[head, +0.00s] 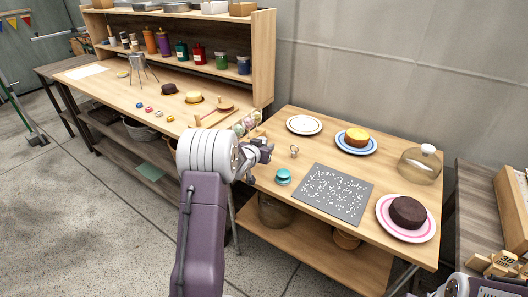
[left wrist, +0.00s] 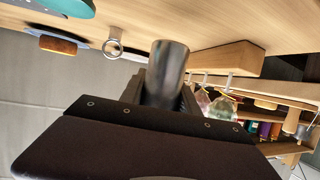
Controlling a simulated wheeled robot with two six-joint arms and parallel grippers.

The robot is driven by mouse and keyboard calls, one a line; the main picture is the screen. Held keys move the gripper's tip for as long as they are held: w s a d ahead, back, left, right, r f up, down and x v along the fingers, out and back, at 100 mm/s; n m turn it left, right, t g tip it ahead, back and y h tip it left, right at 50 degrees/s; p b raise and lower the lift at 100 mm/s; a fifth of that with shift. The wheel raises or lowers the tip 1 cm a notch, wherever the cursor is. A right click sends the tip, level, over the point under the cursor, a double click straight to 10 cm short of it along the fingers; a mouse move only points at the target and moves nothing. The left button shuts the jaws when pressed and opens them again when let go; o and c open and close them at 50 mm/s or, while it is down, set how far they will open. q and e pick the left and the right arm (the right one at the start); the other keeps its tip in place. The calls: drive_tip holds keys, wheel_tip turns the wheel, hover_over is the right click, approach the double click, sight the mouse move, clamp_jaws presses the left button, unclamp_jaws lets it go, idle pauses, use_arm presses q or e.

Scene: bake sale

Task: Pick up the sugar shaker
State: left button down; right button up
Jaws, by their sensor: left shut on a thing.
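My left gripper (head: 261,151) is above the left edge of the right-hand table. In the left wrist view it is shut on a dark grey metallic cylinder (left wrist: 168,68), which looks like the sugar shaker. The cylinder points away from the jaws, and its lower part is hidden by the gripper body. In the head view I cannot make out the shaker apart from the gripper. My right gripper is out of view; only part of my right arm shows at the bottom right corner.
The table (head: 283,128) bears a teal-topped object (head: 283,177), a small ring (head: 294,152), a white-specked grey mat (head: 337,194), an empty plate (head: 304,125), a dark cake (head: 408,212), a yellow-topped cake (head: 357,137) and a glass dome (head: 420,166). A shelved workbench (head: 110,85) stands left.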

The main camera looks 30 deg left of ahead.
use_arm(q)
drive_tip(key=s+d+r, duration=0.1)
drive_tip(key=d+r, duration=0.6)
drive_tip(key=d, duration=0.5)
wheel_tip(320, 180, up, 19)
drive_tip(key=p, duration=1.9)
wheel_tip(320, 180, down, 19)
drive_tip(key=b, duration=1.4)
drive_tip(key=shift+w+a, duration=0.2)
drive_tip(key=shift+w, duration=0.25)
drive_tip(key=a+f, duration=0.2)
drive_tip(key=a, duration=0.2)
drive_tip(key=a+f, duration=0.2)
drive_tip(key=a, duration=0.1)
drive_tip(key=a+f+b, duration=0.1)
drive_tip(key=a+f, duration=0.1)
drive_tip(key=a, duration=0.2)
drive_tip(key=shift+a+f, duration=0.3)
drive_tip(key=shift+f, duration=0.05)
wheel_tip(320, 180, down, 4)
drive_tip(key=shift+f+b, duration=0.1)
drive_tip(key=shift+b, duration=0.5)
